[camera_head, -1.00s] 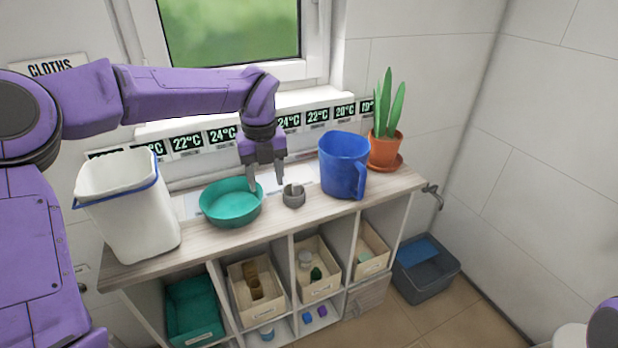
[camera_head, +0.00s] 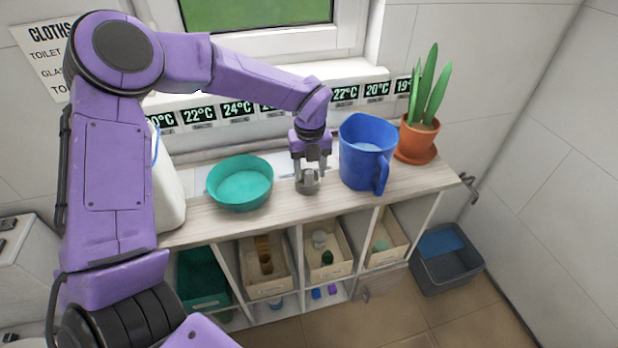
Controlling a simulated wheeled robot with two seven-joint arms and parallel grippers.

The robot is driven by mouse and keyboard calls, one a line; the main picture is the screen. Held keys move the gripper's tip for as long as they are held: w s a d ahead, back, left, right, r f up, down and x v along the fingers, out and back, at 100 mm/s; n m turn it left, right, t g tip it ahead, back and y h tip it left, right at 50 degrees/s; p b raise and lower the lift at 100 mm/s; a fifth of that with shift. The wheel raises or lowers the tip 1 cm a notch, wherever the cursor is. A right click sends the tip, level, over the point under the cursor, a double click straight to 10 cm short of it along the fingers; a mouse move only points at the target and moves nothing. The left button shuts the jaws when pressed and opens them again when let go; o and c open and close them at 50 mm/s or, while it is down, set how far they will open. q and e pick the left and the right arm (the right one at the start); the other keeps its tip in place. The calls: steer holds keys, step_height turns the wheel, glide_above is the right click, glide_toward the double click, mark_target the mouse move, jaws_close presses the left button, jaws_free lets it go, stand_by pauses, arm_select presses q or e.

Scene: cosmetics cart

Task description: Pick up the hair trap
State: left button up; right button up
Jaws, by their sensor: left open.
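The hair trap (camera_head: 308,184) is a small grey round piece on the wooden cart top (camera_head: 272,215), between the green bowl and the blue jug. My left gripper (camera_head: 308,172) points down right over it, its two fingers apart, one to each side of the upper part of the hair trap. The fingers partly cover it, and I cannot tell whether they touch it. My right gripper does not show.
The green bowl (camera_head: 241,184) stands close on the left, and the blue jug (camera_head: 364,152) close on the right. A potted plant (camera_head: 418,137) is at the right end. A white bin (camera_head: 168,190) is partly hidden behind my left arm. Compartments with boxes lie below.

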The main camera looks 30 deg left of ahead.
arm_select(q)
steer(key=shift+w+a+f, duration=0.1)
steer(key=shift+w+f, duration=0.15)
steer(key=shift+f, duration=0.4)
steer(key=shift+s+a, duration=0.1)
steer(key=shift+s, duration=0.2)
steer(key=shift+s+r, duration=0.2)
steer(key=shift+c, duration=1)
steer(key=c, duration=0.5)
steer(key=shift+w+f, duration=0.1)
steer(key=shift+w, duration=0.05)
jaws_close()
